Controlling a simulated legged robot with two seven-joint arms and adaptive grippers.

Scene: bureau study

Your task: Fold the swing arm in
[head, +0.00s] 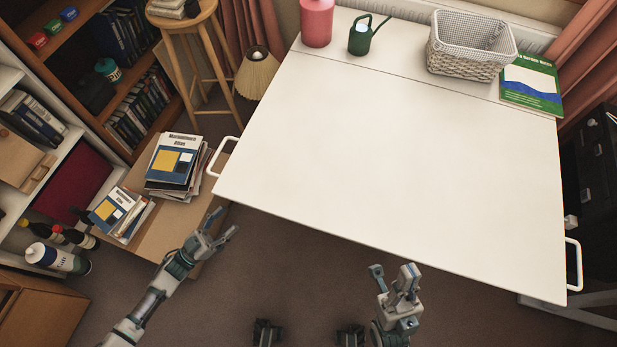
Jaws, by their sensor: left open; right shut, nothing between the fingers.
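A white table (390,160) with a raised flat top fills the middle and right of the head view. A seam crosses the top near its back. A white loop-shaped bar (222,157) sticks out at its left edge, and a similar white bar (575,265) sticks out at its right front corner. I cannot tell which part is the swing arm; the underside is hidden by the top. My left gripper (226,225) is open and empty, left of the table's front edge. My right gripper (398,282) is shut and empty, in front of the table edge, touching nothing.
A red canister (317,22), green watering can (362,38), wicker basket (468,55) and green book (531,85) stand along the table's back. Bare floor (290,275) lies in front.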

